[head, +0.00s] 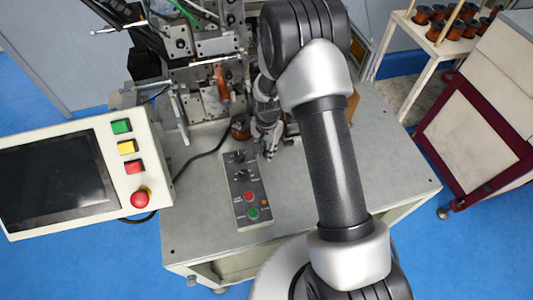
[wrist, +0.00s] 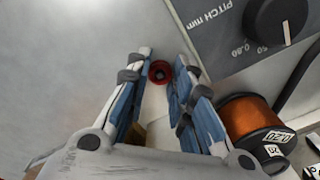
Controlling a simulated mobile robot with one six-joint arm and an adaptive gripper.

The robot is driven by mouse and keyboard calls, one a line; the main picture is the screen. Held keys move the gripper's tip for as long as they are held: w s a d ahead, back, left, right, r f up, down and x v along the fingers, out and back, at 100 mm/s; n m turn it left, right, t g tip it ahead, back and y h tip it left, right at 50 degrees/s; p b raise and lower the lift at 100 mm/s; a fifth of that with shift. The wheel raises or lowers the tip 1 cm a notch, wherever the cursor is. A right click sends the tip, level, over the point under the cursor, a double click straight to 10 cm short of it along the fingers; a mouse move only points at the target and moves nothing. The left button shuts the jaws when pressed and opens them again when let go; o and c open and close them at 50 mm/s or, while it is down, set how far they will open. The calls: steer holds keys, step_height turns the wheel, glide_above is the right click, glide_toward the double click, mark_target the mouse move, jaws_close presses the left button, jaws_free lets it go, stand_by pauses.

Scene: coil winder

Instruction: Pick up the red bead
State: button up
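The red bead (wrist: 160,71) is a small dark red ring with a dark centre, in the middle of the wrist view. It is between the two fingertips of my gripper (wrist: 164,68), close to both. The gripper is open, with its fingers on either side of the bead; I cannot tell whether either finger touches it. In the head view my gripper (head: 268,152) points down at the grey tabletop (head: 205,205), right of the control box, and I cannot make out the bead there.
A control box (head: 246,190) with knobs and buttons lies beside the gripper; its corner shows in the wrist view (wrist: 235,30). A copper wire spool (wrist: 250,118) stands close to the right finger. A screen panel (head: 75,175) is at left. The winder (head: 205,75) stands behind.

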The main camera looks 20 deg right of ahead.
steer(key=shift+c, duration=0.6)
steer(key=shift+r, duration=0.15)
steer(key=shift+r, duration=0.25)
step_height(320, 180, up, 19)
steer(key=p, duration=0.2)
steer(key=shift+r, duration=0.15)
steer(key=w+m+p, duration=0.1)
steer(key=w+m, duration=0.1)
steer(key=w, duration=0.1)
steer(key=w+d+f+m+p, duration=0.1)
steer(key=w+m+p, duration=0.1)
steer(key=w, duration=0.2)
steer(key=w+f+m+p, duration=0.1)
steer(key=w+m, duration=0.1)
steer(key=w, duration=0.2)
steer(key=shift+w+d+f, duration=0.15)
steer(key=shift+w+f, duration=0.05)
steer(key=shift+w, duration=0.05)
steer(key=shift+f+b, duration=1.2)
steer(key=shift+f, duration=1.3)
